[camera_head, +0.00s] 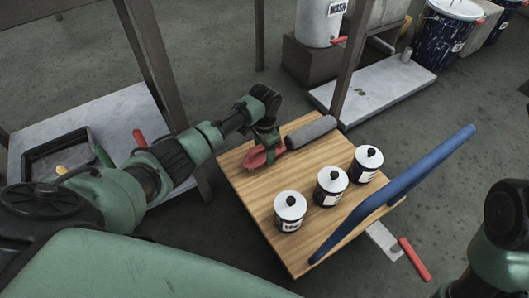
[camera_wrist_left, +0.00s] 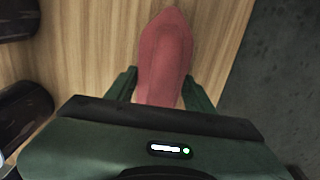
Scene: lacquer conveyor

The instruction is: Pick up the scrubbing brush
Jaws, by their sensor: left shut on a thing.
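The scrubbing brush (camera_head: 256,159) is red and sits at the far left part of a wooden cart top (camera_head: 258,196). My left gripper (camera_head: 267,146) is shut on the brush from above. In the left wrist view the red brush body (camera_wrist_left: 165,55) lies between the two green fingers (camera_wrist_left: 159,92) and points away over the wood. I cannot tell whether the brush still touches the wood. My right arm shows at the lower right of the head view, but its gripper is not in view.
A dark grey cylinder (camera_head: 311,131) lies beside the brush. Three white-lidded cans (camera_head: 290,211) (camera_head: 331,186) (camera_head: 367,164) stand along the cart near its blue handle (camera_head: 395,192). A low table with a black tray (camera_head: 62,153) is at left. Metal posts (camera_head: 259,35) rise behind.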

